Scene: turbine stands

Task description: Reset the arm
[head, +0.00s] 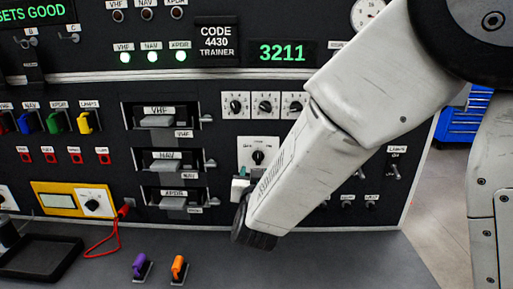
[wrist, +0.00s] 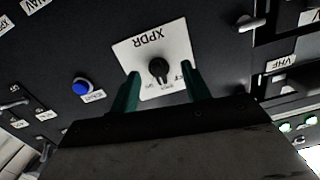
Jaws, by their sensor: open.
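My arm reaches down across the right half of the head view, and my gripper (head: 243,180) is in front of the panel's lower middle. In the wrist view my gripper (wrist: 160,88) shows two green fingers, spread apart and empty. Between them sits a black rotary knob (wrist: 159,69) on a white plate labelled XPDR. The same knob (head: 258,157) shows in the head view just above the gripper. I cannot tell whether the fingers touch the plate.
A blue button (wrist: 81,88) is beside the plate. Slotted VHF, NAV and XPDR modules (head: 165,160) are left of the gripper. A purple switch (head: 140,264) and an orange switch (head: 178,268) stand on the desk. A black tray (head: 40,258) is at left.

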